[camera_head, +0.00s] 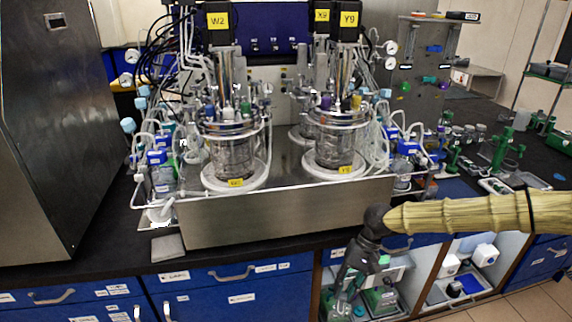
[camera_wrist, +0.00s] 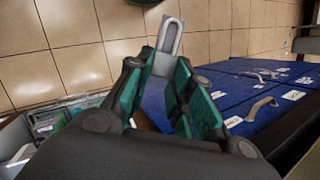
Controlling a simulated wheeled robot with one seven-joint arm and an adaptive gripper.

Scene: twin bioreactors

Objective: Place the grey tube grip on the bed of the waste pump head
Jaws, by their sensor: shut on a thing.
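In the wrist view, my gripper (camera_wrist: 160,68) is shut on the grey tube grip (camera_wrist: 170,38), a flat, light-grey piece with a long rounded slot. It sticks out beyond the fingertips, and its near end is hidden between the green pads. In the head view, my gripper (camera_head: 345,283) hangs low in front of the bench, at the open cabinet bay. The grip cannot be made out there. I cannot tell which part is the waste pump head; its bed is not recognisable in either view.
Twin glass vessels (camera_head: 237,155) (camera_head: 335,145) stand on a steel base (camera_head: 285,215) on the black bench. Tubing and blue-capped bottles crowd both sides. Blue drawers (camera_head: 235,295) front the bench. An open cabinet bay (camera_head: 465,270) holds white containers. Tiled floor (camera_wrist: 225,30) is clear.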

